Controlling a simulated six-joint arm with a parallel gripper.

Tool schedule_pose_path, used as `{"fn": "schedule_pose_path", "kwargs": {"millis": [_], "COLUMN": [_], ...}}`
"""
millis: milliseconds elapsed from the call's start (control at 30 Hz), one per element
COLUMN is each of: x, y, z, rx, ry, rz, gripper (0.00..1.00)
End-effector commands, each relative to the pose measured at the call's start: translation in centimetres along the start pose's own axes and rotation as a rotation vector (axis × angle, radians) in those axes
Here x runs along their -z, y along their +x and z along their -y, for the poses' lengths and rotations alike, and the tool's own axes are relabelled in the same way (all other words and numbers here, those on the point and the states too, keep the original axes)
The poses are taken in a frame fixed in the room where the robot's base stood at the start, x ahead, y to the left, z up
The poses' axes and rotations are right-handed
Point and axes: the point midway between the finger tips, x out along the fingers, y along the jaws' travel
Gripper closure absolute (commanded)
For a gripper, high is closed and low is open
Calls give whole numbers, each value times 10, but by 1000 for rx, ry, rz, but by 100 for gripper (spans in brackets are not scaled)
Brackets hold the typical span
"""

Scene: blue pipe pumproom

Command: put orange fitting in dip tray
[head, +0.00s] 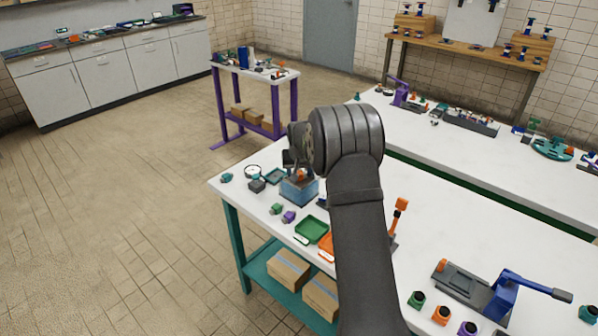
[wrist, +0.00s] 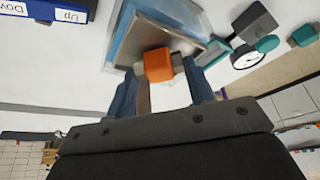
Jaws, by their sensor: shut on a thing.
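My gripper (head: 294,162) is low over the near end of the white workbench. In the wrist view its two blue fingers (wrist: 163,78) are shut on the orange fitting (wrist: 158,65), a small block with a grey part at its side. The fitting also shows in the head view (head: 301,174), just below the gripper. A blue see-through tray (head: 299,193), which looks like the dip tray, is under the fitting; its rim and grey inside show in the wrist view (wrist: 120,35). I cannot tell whether the fitting touches the tray.
A dial gauge (wrist: 247,58) stands beside the tray. A green tray (head: 311,230) and an orange tray (head: 326,246) lie nearer, with small green and purple fittings (head: 289,216) around. A blue labelled box (wrist: 45,12) shows in the wrist view.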

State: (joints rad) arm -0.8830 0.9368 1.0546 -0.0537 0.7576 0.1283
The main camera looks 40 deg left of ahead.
Motion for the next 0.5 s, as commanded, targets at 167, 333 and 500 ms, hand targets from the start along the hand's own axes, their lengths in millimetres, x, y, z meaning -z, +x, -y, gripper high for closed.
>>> {"fn": "schedule_pose_path", "kwargs": {"millis": [167, 333, 500], "x": [-1, -1, -1], "y": [3, 3, 2], "z": [0, 0, 0], "rx": [0, 0, 0], "ry": [0, 0, 0], "rz": [0, 0, 0], "gripper": [48, 30, 30]}}
